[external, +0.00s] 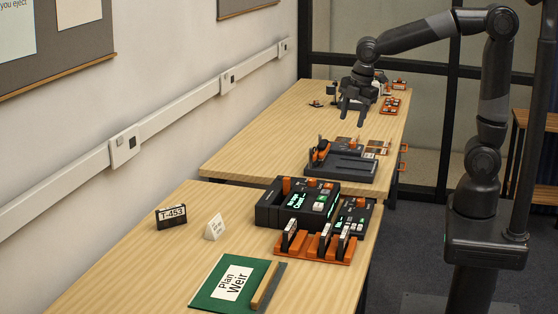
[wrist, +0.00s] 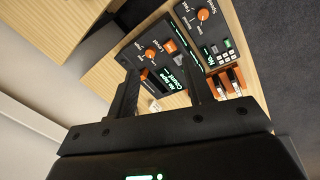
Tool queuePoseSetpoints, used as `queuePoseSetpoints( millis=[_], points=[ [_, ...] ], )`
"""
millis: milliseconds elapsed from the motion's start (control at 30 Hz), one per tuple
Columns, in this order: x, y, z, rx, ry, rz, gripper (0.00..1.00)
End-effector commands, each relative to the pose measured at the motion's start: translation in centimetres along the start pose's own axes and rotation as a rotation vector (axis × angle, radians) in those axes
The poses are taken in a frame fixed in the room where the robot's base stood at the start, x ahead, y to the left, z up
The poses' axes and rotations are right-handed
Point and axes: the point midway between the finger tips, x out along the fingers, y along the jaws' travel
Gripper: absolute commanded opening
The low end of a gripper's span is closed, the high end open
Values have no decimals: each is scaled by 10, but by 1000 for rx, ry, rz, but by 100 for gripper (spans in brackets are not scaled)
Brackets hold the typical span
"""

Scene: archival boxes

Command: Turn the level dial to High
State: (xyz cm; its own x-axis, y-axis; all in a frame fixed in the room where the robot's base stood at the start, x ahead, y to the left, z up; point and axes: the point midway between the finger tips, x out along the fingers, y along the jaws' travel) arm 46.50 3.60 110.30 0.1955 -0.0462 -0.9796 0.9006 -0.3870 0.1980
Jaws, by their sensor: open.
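In the wrist view a black device (wrist: 158,65) carries two orange knobs. The right knob (wrist: 170,46) sits by a blurred label that may read Level; the left knob (wrist: 150,53) is near other small white text. I cannot read which setting either knob points to. A green-lit screen lies below them. My gripper (wrist: 160,66) is open, its two fingers apart with the device in view between them, nothing held. In the external view my gripper (external: 352,119) hangs over the far table (external: 260,130), fingers down. What lies behind it there is partly hidden.
In the wrist view a smaller panel with an orange knob (wrist: 203,14) and an orange rack (wrist: 228,82) lie to the right. A wall bounds the left.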

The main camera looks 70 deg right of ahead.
Motion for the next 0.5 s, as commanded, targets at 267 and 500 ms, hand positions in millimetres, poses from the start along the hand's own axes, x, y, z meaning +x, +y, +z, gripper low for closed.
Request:
queuePoseSetpoints(
  millis=[267,500],
  points=[
    [59,46,-43,-449,0,-121,47],
    [100,67,-66,-724,34,-188,47]
  ],
)
